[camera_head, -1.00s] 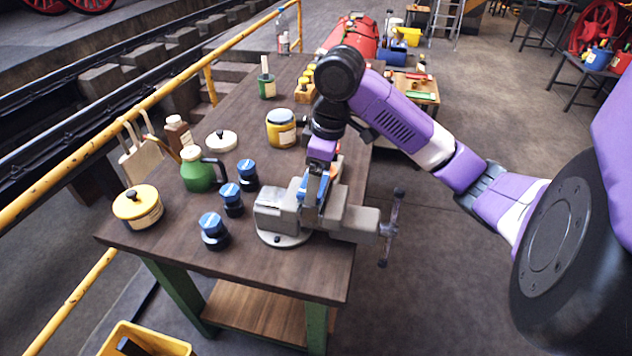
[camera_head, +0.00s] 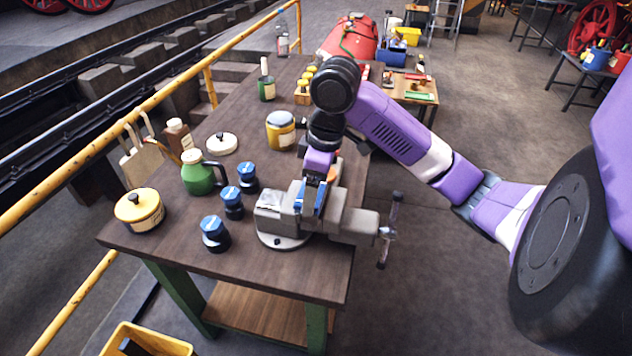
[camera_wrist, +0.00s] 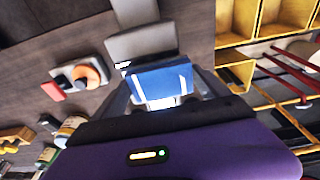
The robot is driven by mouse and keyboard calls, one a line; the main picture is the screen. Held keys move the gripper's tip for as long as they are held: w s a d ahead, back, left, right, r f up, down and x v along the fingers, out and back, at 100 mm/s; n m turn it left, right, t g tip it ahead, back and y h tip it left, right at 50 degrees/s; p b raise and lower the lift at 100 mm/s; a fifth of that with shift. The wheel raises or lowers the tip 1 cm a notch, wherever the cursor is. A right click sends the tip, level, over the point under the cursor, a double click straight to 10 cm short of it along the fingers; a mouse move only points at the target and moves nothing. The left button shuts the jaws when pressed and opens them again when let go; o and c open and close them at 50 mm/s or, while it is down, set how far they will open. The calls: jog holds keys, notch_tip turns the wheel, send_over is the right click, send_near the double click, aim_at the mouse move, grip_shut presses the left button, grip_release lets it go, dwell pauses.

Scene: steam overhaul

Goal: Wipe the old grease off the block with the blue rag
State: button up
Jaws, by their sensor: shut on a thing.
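A grey bench vise (camera_head: 272,217) is fixed near the front right edge of the wooden workbench. My gripper (camera_head: 317,186) points down at the vise jaws and is shut on the blue rag (camera_head: 320,202). In the wrist view the blue rag (camera_wrist: 158,82), with white stripes, lies between my fingers, close against the grey vise (camera_wrist: 142,43). The block is not clearly visible; the rag, gripper and vise jaws cover that spot. I cannot tell whether the rag touches it, and no grease can be made out.
Several blue-capped jars (camera_head: 232,202), a green jug (camera_head: 200,176) and a yellow lidded pot (camera_head: 140,209) stand left of the vise. A yellow tin (camera_head: 281,131) stands behind it. The vise handle (camera_head: 390,228) sticks out to the right. A yellow railing (camera_head: 120,125) runs along the left.

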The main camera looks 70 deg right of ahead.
jog(key=shift+w+d+f, duration=0.1)
jog(key=shift+d, duration=0.7)
jog(key=shift+w+d+f, duration=0.1)
jog(key=shift+d, duration=0.65)
jog(key=shift+s+a+p, duration=0.15)
jog(key=shift+a+p, duration=0.2)
jog(key=shift+a, duration=0.5)
jog(key=shift+s+a+p, duration=0.1)
jog(key=shift+a+p, duration=0.2)
jog(key=shift+a, duration=0.5)
jog(key=shift+r, duration=0.1)
jog(key=r+p, duration=0.2)
jog(key=d+r+p, duration=0.1)
jog(key=r+p, duration=0.1)
jog(key=shift+w+d+r, duration=0.1)
jog(key=shift+r, duration=0.3)
jog(key=shift+d+r, duration=0.15)
jog(key=shift+r, duration=0.45)
jog(key=shift+d+r, duration=0.15)
jog(key=shift+r, duration=0.4)
